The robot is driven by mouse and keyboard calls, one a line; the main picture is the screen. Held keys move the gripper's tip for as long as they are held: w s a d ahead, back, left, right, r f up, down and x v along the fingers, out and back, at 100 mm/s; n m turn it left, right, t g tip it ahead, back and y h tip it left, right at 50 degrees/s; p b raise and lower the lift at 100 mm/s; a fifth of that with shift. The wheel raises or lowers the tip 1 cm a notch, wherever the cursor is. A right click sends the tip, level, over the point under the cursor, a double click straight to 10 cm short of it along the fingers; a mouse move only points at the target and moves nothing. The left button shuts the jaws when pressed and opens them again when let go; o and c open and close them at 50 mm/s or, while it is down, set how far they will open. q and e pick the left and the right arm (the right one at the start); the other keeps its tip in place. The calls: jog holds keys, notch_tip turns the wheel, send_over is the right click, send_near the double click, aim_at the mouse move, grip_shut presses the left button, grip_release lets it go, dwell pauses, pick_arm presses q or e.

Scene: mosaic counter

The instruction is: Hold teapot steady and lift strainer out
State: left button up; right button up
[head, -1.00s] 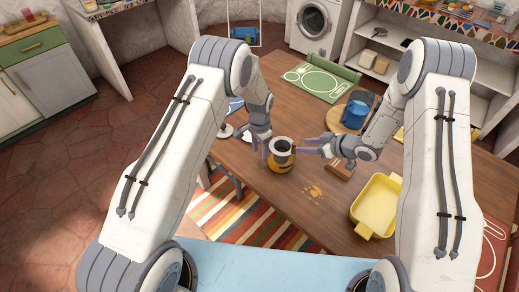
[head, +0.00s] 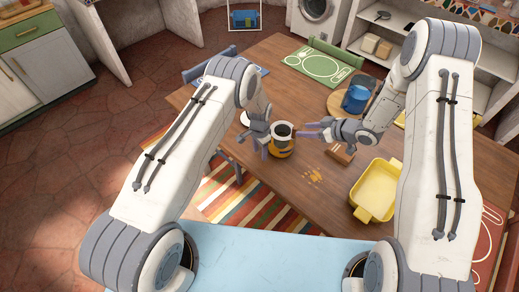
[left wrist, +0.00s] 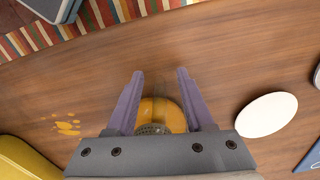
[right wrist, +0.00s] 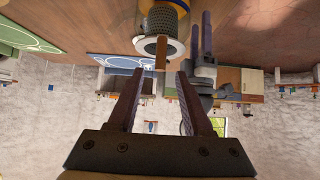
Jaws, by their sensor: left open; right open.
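The teapot (head: 281,151) stands on the table, clear above with an orange lower part. The dark strainer (head: 283,130) sits in its top. In the right wrist view the strainer (right wrist: 163,22) is a grey mesh cup with a pale rim and a brown handle pointing towards my right gripper. My left gripper (head: 260,147) is open beside the teapot; in the left wrist view the orange body (left wrist: 160,112) shows between its fingers, contact unclear. My right gripper (head: 300,129) is open to the right of the teapot, its fingers (right wrist: 160,72) empty and apart from the strainer handle.
A yellow dish (head: 377,188) stands at the right, a small wooden block (head: 340,153) beside my right gripper. A blue mug (head: 355,98) stands behind on a round board. A white saucer (left wrist: 267,115) lies near my left gripper. Orange spots (head: 313,175) mark the clear tabletop in front.

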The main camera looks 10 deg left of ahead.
pick_arm(q)
grip_shut()
dwell(1.4)
